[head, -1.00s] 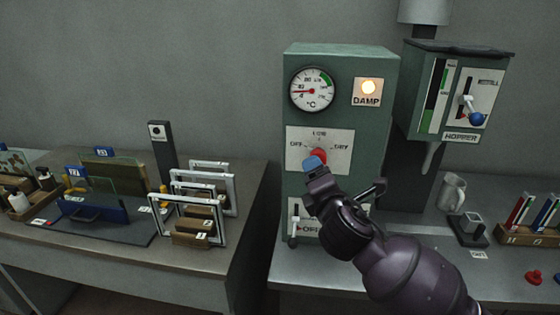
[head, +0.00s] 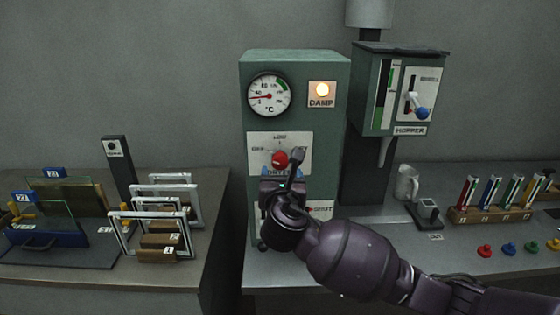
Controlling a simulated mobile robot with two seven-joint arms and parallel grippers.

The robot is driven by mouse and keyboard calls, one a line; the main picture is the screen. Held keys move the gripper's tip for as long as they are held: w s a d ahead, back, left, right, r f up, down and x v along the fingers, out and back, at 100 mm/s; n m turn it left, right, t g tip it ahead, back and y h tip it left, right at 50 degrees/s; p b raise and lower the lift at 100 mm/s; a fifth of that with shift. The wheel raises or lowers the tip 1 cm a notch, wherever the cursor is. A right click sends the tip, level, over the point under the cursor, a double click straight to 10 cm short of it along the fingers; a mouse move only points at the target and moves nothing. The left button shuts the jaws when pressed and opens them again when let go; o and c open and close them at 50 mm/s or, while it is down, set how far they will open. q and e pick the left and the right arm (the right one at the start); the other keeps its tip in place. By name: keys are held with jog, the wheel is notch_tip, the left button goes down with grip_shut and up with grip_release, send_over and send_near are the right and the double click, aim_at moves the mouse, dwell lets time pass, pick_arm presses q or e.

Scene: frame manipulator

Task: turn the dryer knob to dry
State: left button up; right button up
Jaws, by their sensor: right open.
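The dryer is a green cabinet (head: 333,135) with a round dial gauge (head: 268,95) at its upper left and a lit lamp (head: 322,90) marked DAMP. Its white knob panel (head: 303,141) reads LOW at the top; the side markings are partly covered. The red knob (head: 279,158) shows in the panel's middle, and its pointing direction cannot be told. My right gripper (head: 284,168) is open in front of the knob, with one dark finger just right of it. Whether it touches the knob cannot be told. My left gripper is out of view.
A hopper box (head: 375,90) with a blue-tipped lever hangs right of the dryer. A pale jug (head: 407,183) and a rack of coloured pieces (head: 490,216) stand on the right counter. White frames (head: 170,207) stand on the left bench.

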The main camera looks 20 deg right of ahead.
aim_at(280, 164)
jog(key=x, duration=0.7)
jog(key=shift+p, duration=0.35)
jog(key=c, duration=0.9)
